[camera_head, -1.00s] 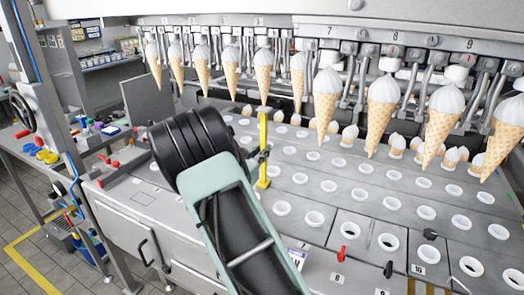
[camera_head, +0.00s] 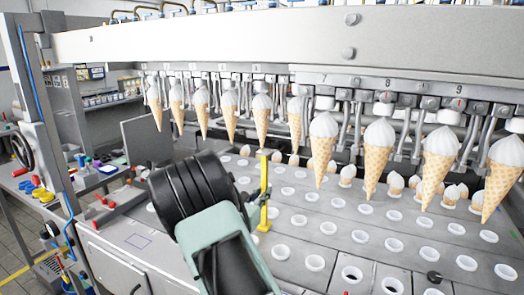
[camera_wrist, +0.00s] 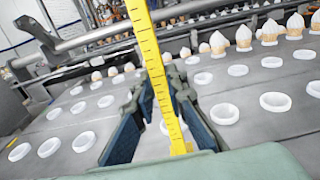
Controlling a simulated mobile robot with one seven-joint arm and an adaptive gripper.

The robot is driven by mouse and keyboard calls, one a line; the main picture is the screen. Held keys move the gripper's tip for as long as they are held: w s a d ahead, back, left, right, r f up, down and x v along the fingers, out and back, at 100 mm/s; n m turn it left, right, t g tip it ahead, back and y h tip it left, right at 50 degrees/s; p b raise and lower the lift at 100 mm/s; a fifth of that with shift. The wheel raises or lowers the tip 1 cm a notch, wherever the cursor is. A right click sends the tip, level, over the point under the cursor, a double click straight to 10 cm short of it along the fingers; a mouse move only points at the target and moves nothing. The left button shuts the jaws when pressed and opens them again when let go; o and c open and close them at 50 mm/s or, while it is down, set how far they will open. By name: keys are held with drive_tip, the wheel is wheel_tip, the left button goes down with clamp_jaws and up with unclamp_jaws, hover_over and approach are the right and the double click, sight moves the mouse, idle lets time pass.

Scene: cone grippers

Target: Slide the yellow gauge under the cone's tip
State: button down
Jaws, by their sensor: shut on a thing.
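The yellow gauge (camera_head: 264,190) is an upright strip with a small foot. In the wrist view the gauge (camera_wrist: 153,60) shows black scale marks and runs between my fingers. My gripper (camera_head: 253,203) is shut on it from the left; the fingers also show in the wrist view (camera_wrist: 162,105). In the head view the gauge's top appears just below the tip of a hanging cone (camera_head: 261,122) with white cream. I cannot tell from this angle whether it is directly under the tip in depth. Whether the foot touches the plate is unclear.
Several other cones (camera_head: 380,150) hang in a row from the machine (camera_head: 330,50). The grey plate (camera_head: 300,210) below has rows of white-rimmed holes, with small cones in the back rows. A workbench with tools (camera_head: 60,175) stands at the left.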

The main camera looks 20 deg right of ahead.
drive_tip(key=shift+s+d+r+b, duration=0.15)
drive_tip(key=shift+s+d+b, duration=0.3)
drive_tip(key=shift+s+d, duration=1.15)
drive_tip(key=shift+r, duration=0.15)
drive_tip(key=shift+r+p, duration=0.65)
drive_tip(key=shift+r, duration=0.2)
drive_tip(key=p+v, duration=0.2)
drive_tip(key=v, duration=1.8)
drive_tip(key=shift+r, duration=0.3)
idle(0.3)
